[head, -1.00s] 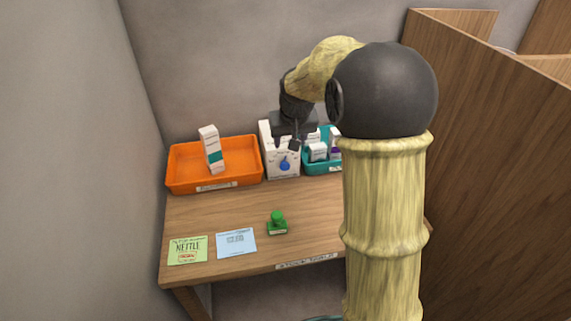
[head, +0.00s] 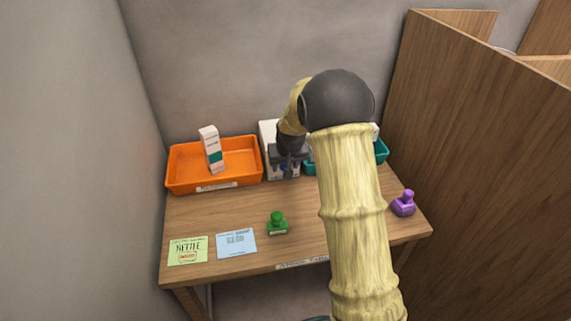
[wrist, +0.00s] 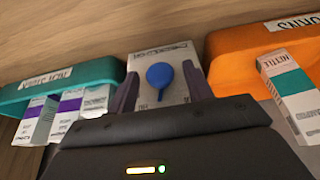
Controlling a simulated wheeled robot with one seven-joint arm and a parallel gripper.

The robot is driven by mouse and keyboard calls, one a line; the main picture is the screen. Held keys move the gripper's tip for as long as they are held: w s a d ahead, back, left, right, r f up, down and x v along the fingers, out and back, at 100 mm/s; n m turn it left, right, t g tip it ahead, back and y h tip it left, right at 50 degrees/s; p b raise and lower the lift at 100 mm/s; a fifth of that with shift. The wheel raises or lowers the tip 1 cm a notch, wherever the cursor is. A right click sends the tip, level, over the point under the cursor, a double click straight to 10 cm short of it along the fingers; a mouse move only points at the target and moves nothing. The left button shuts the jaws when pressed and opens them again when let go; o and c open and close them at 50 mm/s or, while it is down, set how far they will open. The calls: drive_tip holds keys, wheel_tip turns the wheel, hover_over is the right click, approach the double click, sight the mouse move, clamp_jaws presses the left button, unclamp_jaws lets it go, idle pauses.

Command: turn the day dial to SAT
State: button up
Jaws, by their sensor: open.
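The day dial is a blue knob (wrist: 160,76) with a rounded, teardrop shape on the face of a white box (wrist: 178,55). In the wrist view its narrow end points down, toward small letters too blurred to read fully. In the head view the white box (head: 267,132) stands at the back of the table, mostly hidden behind my gripper. My gripper (wrist: 160,82) is open, with one finger on each side of the knob in the picture. I cannot tell whether the fingers touch it. In the head view my gripper (head: 286,172) is in front of the box.
An orange tray (head: 185,185) holding a white carton (head: 211,150) stands left of the box. A teal tray (head: 382,152) with cartons is right, partly behind my arm. A green stamp (head: 278,224), a purple stamp (head: 403,203) and two cards (head: 188,250) lie forward. A wooden partition (head: 480,170) rises at right.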

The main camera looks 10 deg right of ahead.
drive_tip(key=c, duration=0.9)
drive_tip(key=shift+c, duration=0.2)
drive_tip(key=shift+d+y, duration=0.2)
drive_tip(key=shift+y, duration=0.4)
drive_tip(key=shift+d+y, duration=0.1)
drive_tip(key=shift+y, duration=0.3)
drive_tip(key=shift+d+f+m+y+b, duration=0.1)
drive_tip(key=shift+m+y+b, duration=0.25)
drive_tip(key=shift+y, duration=0.3)
drive_tip(key=shift+d+f+m+y+b, duration=0.15)
drive_tip(key=shift+y+b, duration=0.25)
drive_tip(key=shift+y, duration=0.25)
drive_tip(key=y+b, duration=0.2)
drive_tip(key=m+y, duration=0.1)
drive_tip(key=y, duration=0.1)
drive_tip(key=shift+d+f+t+b, duration=0.15)
drive_tip(key=shift+d+t+b, duration=0.1)
drive_tip(key=shift+t+b, duration=0.15)
drive_tip(key=shift+m+y+b, duration=0.3)
drive_tip(key=shift+y+b, duration=0.35)
drive_tip(key=shift+y, duration=0.75)
